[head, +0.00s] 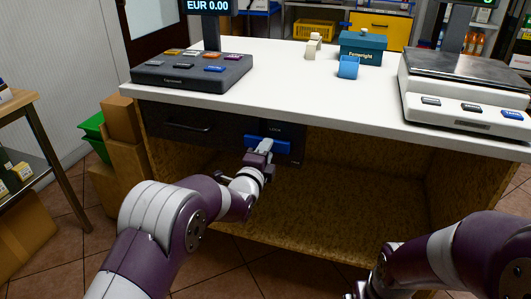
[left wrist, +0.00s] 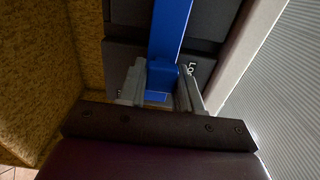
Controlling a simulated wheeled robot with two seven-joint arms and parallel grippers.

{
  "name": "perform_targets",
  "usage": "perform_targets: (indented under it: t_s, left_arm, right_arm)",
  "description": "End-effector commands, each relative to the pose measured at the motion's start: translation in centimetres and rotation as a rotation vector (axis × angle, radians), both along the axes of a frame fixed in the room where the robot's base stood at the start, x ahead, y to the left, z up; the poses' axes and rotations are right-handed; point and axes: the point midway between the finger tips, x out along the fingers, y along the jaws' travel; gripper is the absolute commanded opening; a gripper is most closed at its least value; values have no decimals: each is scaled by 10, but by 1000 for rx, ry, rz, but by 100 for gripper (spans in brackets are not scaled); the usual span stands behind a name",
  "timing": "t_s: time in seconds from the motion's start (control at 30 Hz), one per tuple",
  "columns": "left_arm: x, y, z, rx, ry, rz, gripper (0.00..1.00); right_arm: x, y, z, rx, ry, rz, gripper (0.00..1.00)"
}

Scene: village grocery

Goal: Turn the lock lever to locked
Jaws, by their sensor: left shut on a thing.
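The blue lock lever (head: 282,146) lies roughly level across a dark panel under the counter top, below the word LOCK. It also shows in the left wrist view (left wrist: 171,30) as a long blue bar with a block near its end. My left gripper (head: 263,148) is at the lever, with its fingers on both sides of the blue block; in the left wrist view the left gripper (left wrist: 160,86) is shut on it. The fingers hide part of the lever and of the panel's lettering. My right arm shows at the lower right, but its gripper is out of the picture.
A dark drawer (head: 190,127) with a handle is left of the lever. The open chipboard shelf space (head: 330,195) below is empty. On the white counter (head: 300,80) stand a keypad (head: 190,72), a scale (head: 465,80) and a teal box (head: 362,46).

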Motion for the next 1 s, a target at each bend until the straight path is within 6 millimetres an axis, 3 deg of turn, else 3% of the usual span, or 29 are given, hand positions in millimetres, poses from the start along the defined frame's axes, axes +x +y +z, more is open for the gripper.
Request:
perform_targets:
  t_s: [0.27, 0.3, 0.37, 0.73, 0.87, 1.0]
  left_arm:
    - [0, 0, 1, 3, -2, -1, 0]
    - [0, 0, 1, 3, -2, -1, 37]
    - [0, 0, 1, 3, -2, -1, 55]
    - [-5, 1, 2, 0, -2, 0, 55]
    - [-26, 7, 4, 1, 0, 0, 55]
    - [-62, 17, 5, 1, 0, 0, 55]
  right_arm:
    - [0, 0, 0, 0, 0, 0, 93]
    - [0, 0, 0, 0, 0, 0, 93]
    - [0, 0, 0, 0, 0, 0, 93]
    - [0, 0, 2, 0, 0, 0, 93]
    - [0, 0, 9, 0, 0, 0, 93]
    - [0, 0, 19, 0, 0, 0, 93]
